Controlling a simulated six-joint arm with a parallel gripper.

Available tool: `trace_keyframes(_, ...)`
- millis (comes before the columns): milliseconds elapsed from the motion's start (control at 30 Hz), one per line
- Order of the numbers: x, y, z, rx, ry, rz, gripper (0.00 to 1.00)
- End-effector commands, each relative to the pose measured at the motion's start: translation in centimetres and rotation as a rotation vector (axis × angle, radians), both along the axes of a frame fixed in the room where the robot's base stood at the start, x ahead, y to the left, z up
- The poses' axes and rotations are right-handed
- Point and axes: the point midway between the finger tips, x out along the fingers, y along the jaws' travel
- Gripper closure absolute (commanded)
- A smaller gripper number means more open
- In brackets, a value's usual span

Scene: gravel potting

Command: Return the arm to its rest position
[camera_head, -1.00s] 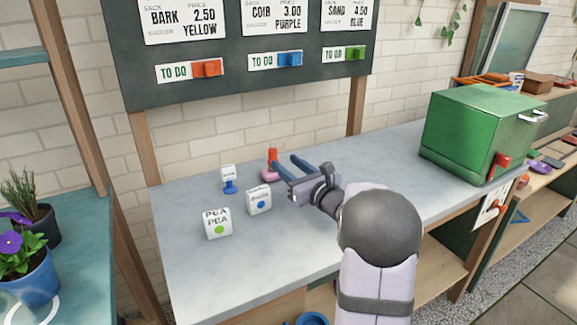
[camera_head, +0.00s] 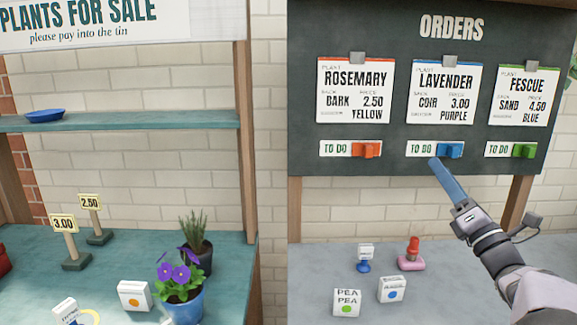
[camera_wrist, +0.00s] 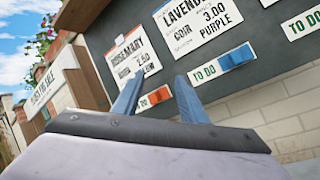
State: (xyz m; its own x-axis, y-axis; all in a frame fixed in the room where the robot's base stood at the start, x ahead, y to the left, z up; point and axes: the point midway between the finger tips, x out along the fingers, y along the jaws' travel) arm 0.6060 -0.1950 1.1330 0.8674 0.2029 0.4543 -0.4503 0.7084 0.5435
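My gripper (camera_head: 438,168) is raised above the grey bench, in front of the orders board (camera_head: 400,200). In the head view its fingers overlap edge-on, just below the blue slider (camera_head: 451,150) of the lavender order. In the wrist view the two blue fingers (camera_wrist: 158,95) stand apart with nothing between them, pointing up toward the board. I cannot tell how close the fingertips are to the board. The orange slider (camera_wrist: 155,97) shows between the fingers in that view, behind them.
Below on the bench (camera_head: 320,262) stand the pea box (camera_head: 347,302), another white box (camera_head: 392,289), a blue-based stamp (camera_head: 364,258) and a red-handled pink piece (camera_head: 412,254). Potted plants (camera_head: 181,295) and price signs (camera_head: 65,238) stand on the teal shelf at left.

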Motion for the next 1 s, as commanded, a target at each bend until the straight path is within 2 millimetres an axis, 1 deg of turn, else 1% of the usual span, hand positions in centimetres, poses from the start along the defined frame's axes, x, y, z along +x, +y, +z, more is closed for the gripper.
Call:
trace_keyframes(33,-0.4,0.2,2.3,0.036,-0.026,0.033,0.61)
trace_keyframes(67,-0.4,0.9,1.9,0.038,-0.022,0.050,0.61)
trace_keyframes(100,-0.1,2.2,0.4,-0.004,-0.001,0.064,0.61)
trace_keyframes(267,0.2,7.2,-3.0,-0.156,0.045,0.130,0.61)
trace_keyframes(367,-0.1,10.7,-5.5,-0.265,0.066,0.185,0.61)
trace_keyframes(467,-0.9,14.9,-8.5,-0.394,0.080,0.261,0.61)
trace_keyframes(500,-1.4,16.8,-9.9,-0.453,0.083,0.300,0.61)
trace_keyframes(567,-2.6,19.8,-12.1,-0.549,0.080,0.365,0.61)
trace_keyframes(600,-3.6,21.9,-13.7,-0.615,0.071,0.414,0.61)
trace_keyframes(667,-5.4,24.8,-16.0,-0.711,0.051,0.492,0.61)
trace_keyframes(700,-6.7,26.7,-17.6,-0.775,0.032,0.547,0.61)
trace_keyframes(767,-9.0,29.3,-19.8,-0.866,-0.006,0.631,0.61)
trace_keyframes(800,-10.7,30.9,-21.3,-0.924,-0.037,0.691,0.61)
trace_keyframes(867,-13.6,33.1,-23.4,-1.005,-0.092,0.783,0.61)
trace_keyframes(900,-15.5,34.3,-24.7,-1.056,-0.135,0.845,0.61)
trace_keyframes(967,-18.6,35.9,-26.6,-1.124,-0.206,0.939,0.61)
trace_keyframes(1000,-20.8,36.8,-27.8,-1.164,-0.259,1.002,0.61)
